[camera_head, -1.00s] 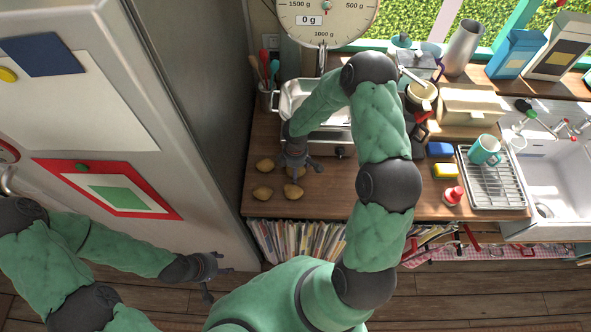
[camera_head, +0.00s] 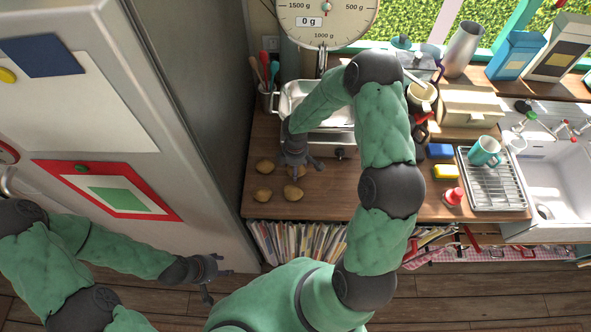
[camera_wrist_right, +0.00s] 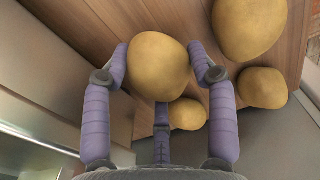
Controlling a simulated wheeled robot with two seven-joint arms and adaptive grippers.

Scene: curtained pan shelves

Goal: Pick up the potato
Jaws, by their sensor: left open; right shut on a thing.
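A brown potato (camera_wrist_right: 158,67) sits between the fingers of my right gripper (camera_wrist_right: 160,75) in the right wrist view, and the gripper is shut on it. My left gripper (camera_head: 212,279) is open and empty, in front of the fridge.
A scale with a metal pan (camera_head: 290,98) stands behind the potatoes, its display reading 0 g. A utensil pot (camera_head: 267,98) is at its left. The fridge (camera_head: 110,50) bounds the left side. A dish rack (camera_head: 497,185) and sink (camera_head: 562,180) are at the right.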

